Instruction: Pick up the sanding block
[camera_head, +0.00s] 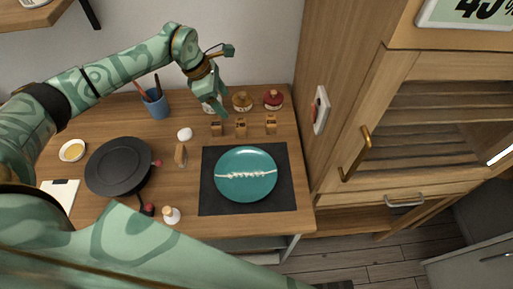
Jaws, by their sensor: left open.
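Three small wooden blocks with dark marks stand in a row behind the mat: a left block (216,128), a middle block (241,127) and a right block (271,123). They look like sanding blocks, but I cannot read their marks. My left gripper (213,101) is open, pointing down behind the left block and apart from it, in front of a pale jar that it partly hides. A teal plate (246,174) with a white seam lies on the black mat (222,207). My right gripper is out of view.
Jars with yellow (242,101) and red (273,99) contents stand behind the blocks. A blue cup (155,104), white ball (184,134), brown upright piece (181,154), black round turntable (119,166) and small bowl (72,150) are left. A wooden cabinet (335,150) borders the table's right.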

